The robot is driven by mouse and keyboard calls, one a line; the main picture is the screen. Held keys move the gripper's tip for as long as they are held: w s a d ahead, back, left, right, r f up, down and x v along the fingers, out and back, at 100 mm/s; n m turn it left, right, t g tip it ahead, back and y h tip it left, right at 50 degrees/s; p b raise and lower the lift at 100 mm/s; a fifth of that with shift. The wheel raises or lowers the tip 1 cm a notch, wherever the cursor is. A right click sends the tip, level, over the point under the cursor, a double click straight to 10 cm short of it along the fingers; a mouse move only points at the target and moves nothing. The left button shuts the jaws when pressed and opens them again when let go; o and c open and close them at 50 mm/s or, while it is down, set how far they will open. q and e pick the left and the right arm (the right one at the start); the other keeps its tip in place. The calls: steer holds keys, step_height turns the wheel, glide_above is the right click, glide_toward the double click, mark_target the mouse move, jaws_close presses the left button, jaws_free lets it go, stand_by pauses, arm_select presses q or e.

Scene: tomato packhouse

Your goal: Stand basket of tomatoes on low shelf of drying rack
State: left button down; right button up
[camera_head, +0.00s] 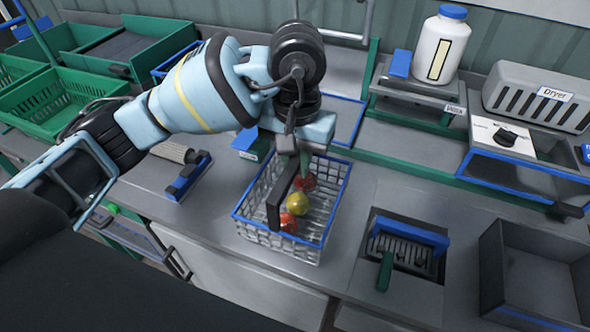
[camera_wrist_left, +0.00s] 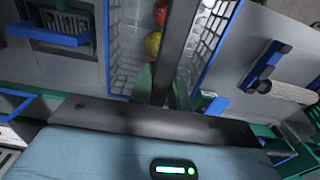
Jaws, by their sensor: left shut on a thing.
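The wire basket (camera_head: 250,228) has a blue rim and stands upright at the middle of the counter. Red and yellow tomatoes (camera_head: 298,204) lie inside it. A dark flat handle (camera_head: 278,204) crosses over the basket. My left gripper (camera_head: 303,160) comes down from above, its green fingers shut on the handle at its far part. In the left wrist view the handle (camera_wrist_left: 178,40) runs up from the fingers, with basket mesh (camera_wrist_left: 208,30) on both sides. I cannot tell whether the basket touches the counter. No drying rack can be made out for sure. My right gripper is not seen.
A brush-like roller (camera_head: 173,152) and a blue-edged block lie left of the basket. A recessed grate (camera_head: 400,250) with a green handle and a grey bin (camera_head: 535,275) are to the right. A dryer (camera_head: 540,95) and white jar (camera_head: 440,45) stand behind. Green crates (camera_head: 60,105) are far left.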

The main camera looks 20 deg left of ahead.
arm_select(q)
steer(key=shift+w+a, duration=0.2)
steer(key=shift+w, duration=0.05)
steer(key=shift+f+p, duration=0.35)
steer(key=shift+f, duration=1.5)
steer(key=c, duration=1.8)
jaws_free()
steer(key=shift+f, duration=0.15)
steer(key=o, duration=0.5)
step_height(320, 180, up, 11)
steer(key=shift+r, duration=0.15)
steer(key=shift+o, duration=0.3)
steer(key=shift+s+r, duration=0.1)
steer(key=shift+r, duration=0.5)
